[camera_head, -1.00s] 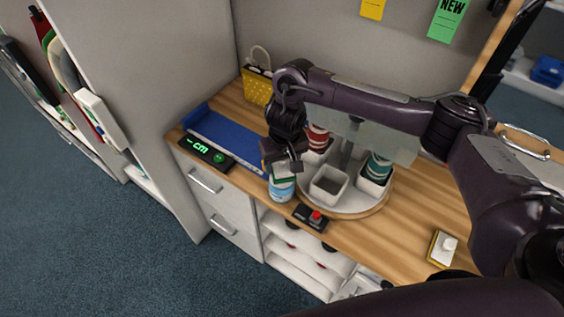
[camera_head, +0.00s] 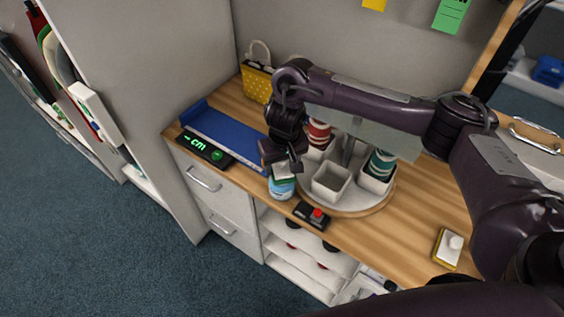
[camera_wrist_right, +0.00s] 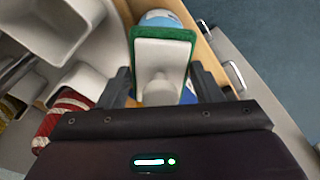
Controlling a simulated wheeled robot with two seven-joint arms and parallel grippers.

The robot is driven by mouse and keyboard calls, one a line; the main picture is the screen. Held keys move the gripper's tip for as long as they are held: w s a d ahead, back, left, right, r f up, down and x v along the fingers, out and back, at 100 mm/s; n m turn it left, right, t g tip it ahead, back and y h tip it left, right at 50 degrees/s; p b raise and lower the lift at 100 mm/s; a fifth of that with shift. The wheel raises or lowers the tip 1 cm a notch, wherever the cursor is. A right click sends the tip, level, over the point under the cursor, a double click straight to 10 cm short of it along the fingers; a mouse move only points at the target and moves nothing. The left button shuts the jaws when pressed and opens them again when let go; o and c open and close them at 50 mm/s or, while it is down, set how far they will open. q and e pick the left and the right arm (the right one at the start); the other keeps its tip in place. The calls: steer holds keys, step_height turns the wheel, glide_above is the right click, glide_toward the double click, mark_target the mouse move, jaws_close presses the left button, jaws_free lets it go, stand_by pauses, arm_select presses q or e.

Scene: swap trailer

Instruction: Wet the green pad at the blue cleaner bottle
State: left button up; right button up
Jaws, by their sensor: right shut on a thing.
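The green pad (camera_wrist_right: 193,38) has a white backing and handle, and my right gripper (camera_wrist_right: 163,88) is shut on it. In the head view the pad (camera_head: 284,172) shows just below the right gripper (camera_head: 283,163). The blue cleaner bottle (camera_head: 281,189) stands at the desk's front edge, directly under the pad. In the right wrist view the bottle (camera_wrist_right: 160,17) shows partly behind the pad. The two look touching or very close; I cannot tell which. The pad's green underside is mostly hidden. My left gripper is not in view.
A round tray (camera_head: 352,207) with white square cups (camera_head: 331,184) and striped rolls stands right of the bottle. A blue tray (camera_head: 225,137), a digital display (camera_head: 205,149) and a yellow basket (camera_head: 257,82) are to the left.

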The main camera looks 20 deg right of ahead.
steer(key=shift+f, duration=0.5)
stand_by(0.4)
steer(key=shift+s+f, duration=0.1)
stand_by(2.2)
steer(key=shift+p, duration=0.35)
step_height(320, 180, up, 5)
steer(key=p, duration=0.6)
step_height(320, 180, up, 2)
steer(key=shift+r+p, duration=0.1)
steer(key=shift+p, duration=0.9)
